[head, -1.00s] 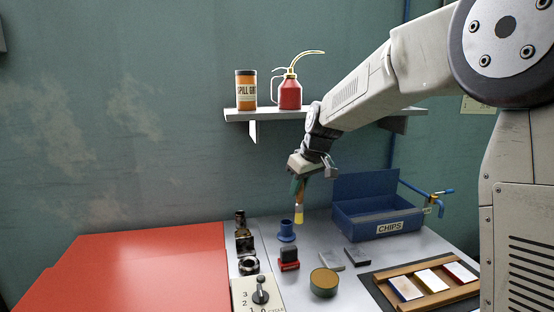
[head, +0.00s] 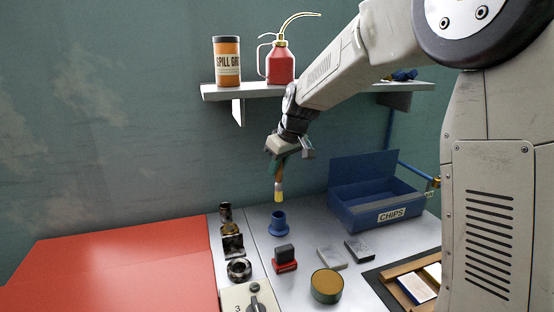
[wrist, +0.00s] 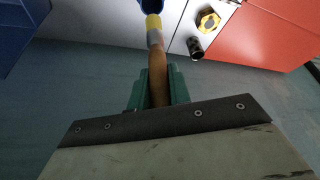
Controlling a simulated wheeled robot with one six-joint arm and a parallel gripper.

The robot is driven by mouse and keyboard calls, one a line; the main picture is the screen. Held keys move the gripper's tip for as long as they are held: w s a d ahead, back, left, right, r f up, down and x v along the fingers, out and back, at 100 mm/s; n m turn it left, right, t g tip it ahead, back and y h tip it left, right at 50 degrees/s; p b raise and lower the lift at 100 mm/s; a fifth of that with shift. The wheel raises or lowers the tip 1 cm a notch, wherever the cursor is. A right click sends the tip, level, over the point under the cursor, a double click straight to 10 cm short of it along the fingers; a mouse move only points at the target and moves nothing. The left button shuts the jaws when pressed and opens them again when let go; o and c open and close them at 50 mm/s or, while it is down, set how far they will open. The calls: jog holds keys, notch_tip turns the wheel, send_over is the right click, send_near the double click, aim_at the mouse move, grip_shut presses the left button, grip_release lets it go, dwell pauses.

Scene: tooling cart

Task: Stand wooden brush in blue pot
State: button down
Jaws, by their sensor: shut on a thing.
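The wooden brush (head: 279,188) hangs bristles down from my gripper (head: 280,164), with its pale yellow tip lowest. My gripper is shut on its handle, and the green fingers sit on both sides of it in the wrist view (wrist: 159,88). The small blue pot (head: 278,226) stands upright on the grey cart top. In the head view the brush tip is just above the pot's mouth and apart from it. In the wrist view the blue pot (wrist: 152,5) is cut by the top edge, and the bristles overlap its rim in the picture.
A blue CHIPS bin (head: 372,207) stands right of the pot. A red and black block (head: 285,260), a round tin (head: 326,286) and grey blocks (head: 332,258) lie in front. Dark metal fittings (head: 232,245) stand to the left. A shelf (head: 310,90) hangs above.

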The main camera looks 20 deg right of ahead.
aim_at(281, 184)
jog(key=shift+f, duration=4.25)
jog(key=c, duration=1.2)
grip_release()
jog(key=shift+r, duration=0.1)
jog(key=v, duration=0.7)
jog(key=shift+s+r, duration=0.15)
jog(key=shift+r, duration=0.1)
